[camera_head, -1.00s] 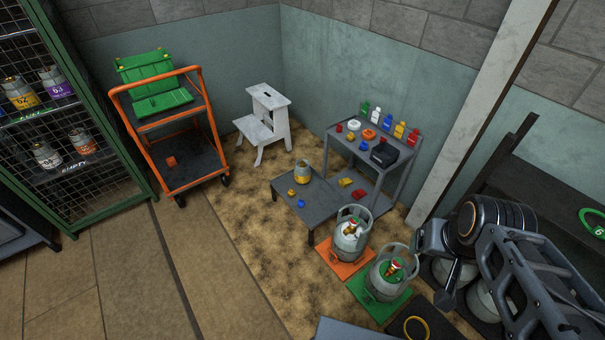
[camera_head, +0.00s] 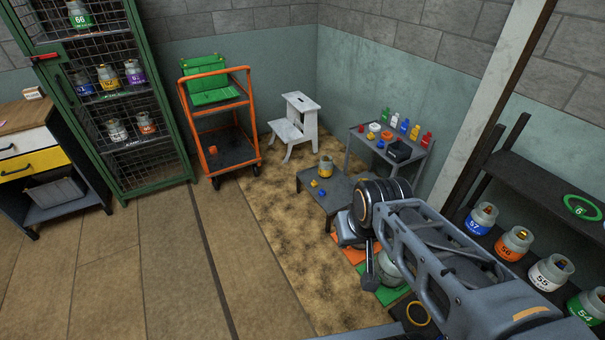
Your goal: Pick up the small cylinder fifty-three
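I cannot make out a cylinder marked 53. On the right-hand shelf stands a row of small grey cylinders with coloured bands: blue 57 (camera_head: 481,219), orange 56 (camera_head: 513,243), white 55 (camera_head: 550,273) and green 54 (camera_head: 587,306), the last close to the right edge. My arm crosses the lower right. Its end (camera_head: 368,262) hangs over the floor cylinders, apart from the shelf row; its fingers are not clear and no held object shows.
A green mesh cage (camera_head: 160,184) with several cylinders, one marked 66, stands left. An orange trolley (camera_head: 215,170), white step stool (camera_head: 296,131) and grey side table (camera_head: 372,152) line the back. A pale post (camera_head: 480,110) rises beside the shelf. Floor at centre left is clear.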

